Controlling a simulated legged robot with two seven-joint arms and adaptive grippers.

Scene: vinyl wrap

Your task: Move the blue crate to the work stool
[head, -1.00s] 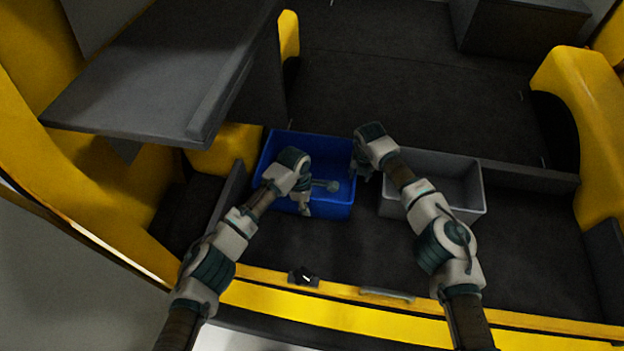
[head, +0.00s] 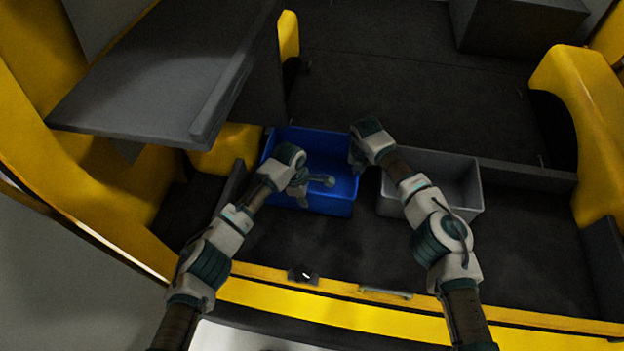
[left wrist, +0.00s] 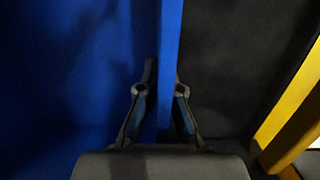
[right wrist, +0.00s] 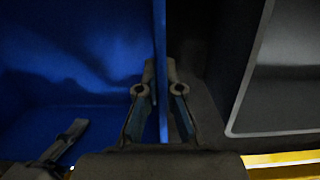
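The blue crate (head: 335,207) is an open box on the dark floor in the middle of the head view. My left gripper (head: 299,197) straddles a crate wall (left wrist: 168,40); in the left wrist view its fingers (left wrist: 164,85) press close on both sides of it. My right gripper (head: 357,164) is at the crate's right wall. In the right wrist view its fingers (right wrist: 160,75) close on that thin wall (right wrist: 159,30). A grey object with a rounded end (head: 327,181) shows within the crate's outline. No work stool can be named with certainty.
A grey bin (head: 474,195) stands just right of the crate. A raised dark grey flat top (head: 150,85) is at the upper left. A yellow edge (head: 400,315) runs along the front.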

